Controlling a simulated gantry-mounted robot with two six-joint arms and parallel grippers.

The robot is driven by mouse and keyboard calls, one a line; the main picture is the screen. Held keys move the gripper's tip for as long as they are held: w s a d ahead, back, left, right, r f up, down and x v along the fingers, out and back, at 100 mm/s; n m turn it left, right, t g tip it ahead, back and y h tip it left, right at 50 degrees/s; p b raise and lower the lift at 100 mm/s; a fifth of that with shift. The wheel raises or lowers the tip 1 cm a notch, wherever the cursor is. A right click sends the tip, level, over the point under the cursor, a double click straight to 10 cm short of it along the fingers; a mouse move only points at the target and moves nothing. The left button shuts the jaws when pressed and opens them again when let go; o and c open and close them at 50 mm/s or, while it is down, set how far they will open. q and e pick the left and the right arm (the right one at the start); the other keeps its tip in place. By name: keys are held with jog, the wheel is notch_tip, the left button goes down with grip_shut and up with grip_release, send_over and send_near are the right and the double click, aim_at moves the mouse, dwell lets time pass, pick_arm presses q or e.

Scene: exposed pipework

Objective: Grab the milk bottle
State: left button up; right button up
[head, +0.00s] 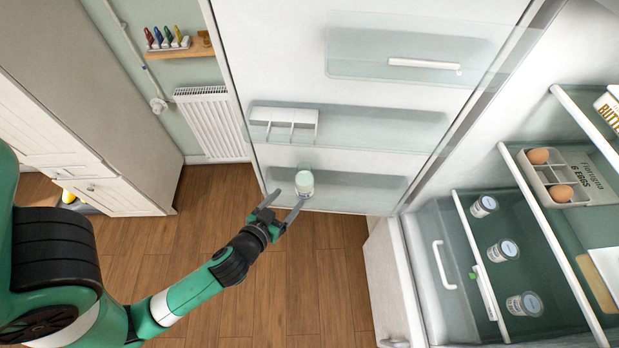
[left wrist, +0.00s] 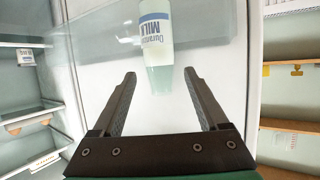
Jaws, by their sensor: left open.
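The milk bottle (head: 304,181) stands in the lowest clear bin of the open fridge door in the head view. In the left wrist view the bottle (left wrist: 155,38) appears upside down, with blue "MILK" lettering on a white label; its far part is cut off by the top edge. My left gripper (head: 291,194) is open and empty, just in front of the bottle. In the left wrist view the gripper's fingertips (left wrist: 159,74) sit on either side of the bottle's near end in the picture. I cannot tell how much depth separates them. My right gripper is not in view.
The door bin wall (head: 375,188) surrounds the bottle's place. A white divided rack (head: 284,123) sits in the bin above. Fridge shelves at right hold eggs (head: 560,193) and several small jars (head: 503,250). A radiator (head: 212,122) stands behind; the wooden floor is clear.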

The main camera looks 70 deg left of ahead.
aim_at(301, 186)
pick_arm(q)
jog(key=x, duration=1.1)
jog(key=shift+d+f, duration=0.1)
grip_shut()
